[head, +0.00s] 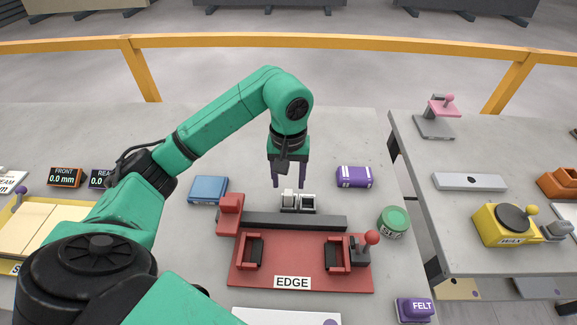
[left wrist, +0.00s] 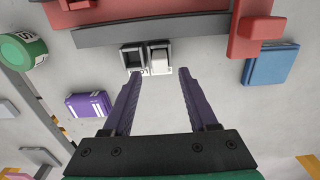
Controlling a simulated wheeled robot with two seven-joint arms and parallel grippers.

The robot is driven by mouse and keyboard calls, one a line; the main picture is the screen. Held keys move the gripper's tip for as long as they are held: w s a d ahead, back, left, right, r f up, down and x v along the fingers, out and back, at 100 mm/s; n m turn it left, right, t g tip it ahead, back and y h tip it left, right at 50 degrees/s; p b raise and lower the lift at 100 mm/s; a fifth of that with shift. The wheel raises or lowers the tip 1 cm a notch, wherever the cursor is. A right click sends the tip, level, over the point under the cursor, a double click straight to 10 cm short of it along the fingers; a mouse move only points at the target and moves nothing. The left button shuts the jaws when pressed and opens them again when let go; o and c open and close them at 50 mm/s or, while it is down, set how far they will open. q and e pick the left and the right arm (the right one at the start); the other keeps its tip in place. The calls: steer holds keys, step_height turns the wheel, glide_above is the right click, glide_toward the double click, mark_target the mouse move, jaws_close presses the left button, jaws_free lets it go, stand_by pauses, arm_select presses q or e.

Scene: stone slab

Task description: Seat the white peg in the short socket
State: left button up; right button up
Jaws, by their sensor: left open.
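The white peg (head: 288,196) stands at the left part of a small grey socket block on the slab; it also shows in the left wrist view (left wrist: 160,61). Beside it is an open, dark, square socket (head: 308,202), which appears to the left of the peg in the left wrist view (left wrist: 132,58). I cannot tell socket depths or how the peg sits. My left gripper (head: 289,185) is open and empty, pointing down just behind and above the peg. In the left wrist view its purple fingers (left wrist: 157,74) flank the peg's line without touching it. My right gripper is out of view.
A dark bar (head: 290,221) and the red EDGE fixture (head: 260,276) lie in front of the socket block. A blue block (head: 208,190), a purple box (head: 354,177) and a green tin (head: 394,220) stand around it. Bare slab lies behind.

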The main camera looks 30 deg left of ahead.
mark_target(288, 192)
arm_select(q)
step_height(288, 192, up, 7)
steer(key=shift+p, duration=0.45)
